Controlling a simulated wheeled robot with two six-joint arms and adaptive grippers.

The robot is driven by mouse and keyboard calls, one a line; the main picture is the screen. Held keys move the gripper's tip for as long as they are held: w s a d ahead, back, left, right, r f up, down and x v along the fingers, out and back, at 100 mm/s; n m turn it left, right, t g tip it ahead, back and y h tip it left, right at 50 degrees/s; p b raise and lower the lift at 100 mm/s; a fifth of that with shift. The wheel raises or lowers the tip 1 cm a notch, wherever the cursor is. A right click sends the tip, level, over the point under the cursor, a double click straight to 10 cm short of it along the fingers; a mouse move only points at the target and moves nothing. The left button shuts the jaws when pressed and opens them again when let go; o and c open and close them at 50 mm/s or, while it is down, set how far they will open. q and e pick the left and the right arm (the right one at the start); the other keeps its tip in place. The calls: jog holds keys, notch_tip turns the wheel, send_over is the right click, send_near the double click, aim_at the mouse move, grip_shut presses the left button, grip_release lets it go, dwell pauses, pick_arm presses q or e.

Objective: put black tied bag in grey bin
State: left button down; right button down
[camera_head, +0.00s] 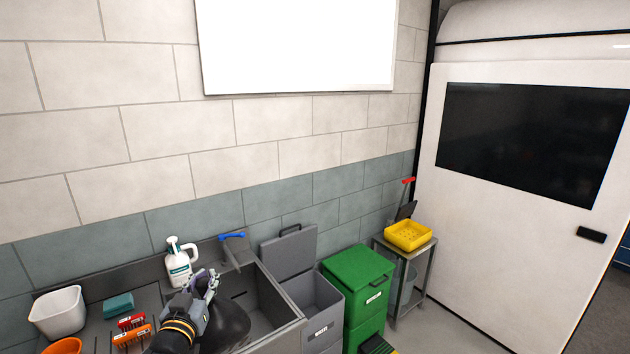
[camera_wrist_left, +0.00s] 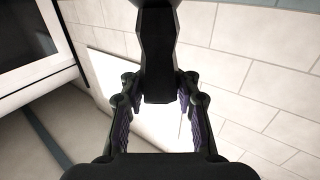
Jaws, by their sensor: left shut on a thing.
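The black tied bag (camera_head: 230,325) hangs in the lower middle of the head view, over the left part of the grey sink basin, partly hidden by my arm. My left gripper (camera_head: 210,282) is shut on it at its top. In the left wrist view the purple-padded fingers (camera_wrist_left: 155,110) flank a dark shape; I cannot tell whether it is the bag. The grey bin (camera_head: 322,299) stands right of the basin with its lid (camera_head: 288,252) raised against the wall, its opening facing up. My right gripper is not in view.
A green bin (camera_head: 357,268) with its lid shut stands right of the grey bin. A metal stand (camera_head: 405,285) holds a yellow tray (camera_head: 408,236). A white jug bottle (camera_head: 179,265), blue-handled tool (camera_head: 232,237) and white tub (camera_head: 58,312) are around the sink counter.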

aim_at(220, 353)
pick_arm(q)
jog(key=shift+y, duration=0.3)
jog(key=s+d+f+b, duration=0.1)
jog(key=s+f+b, duration=0.1)
jog(key=f, duration=0.3)
jog(key=s+d+f+b, duration=0.1)
jog(key=s+f, duration=0.1)
jog(key=f, duration=0.4)
jog(key=s+d+f+b, duration=0.1)
jog(key=s+f+b, duration=0.1)
jog(key=f, duration=0.4)
jog(key=shift+b, duration=0.3)
jog(key=s+d+f+h+b, duration=0.1)
jog(key=s+d+f+b, duration=0.2)
jog(key=s+f, duration=0.3)
notch_tip(220, 353, down, 3)
jog(key=shift+d+f, duration=0.1)
jog(key=shift+d, duration=0.4)
jog(key=shift+a, duration=0.1)
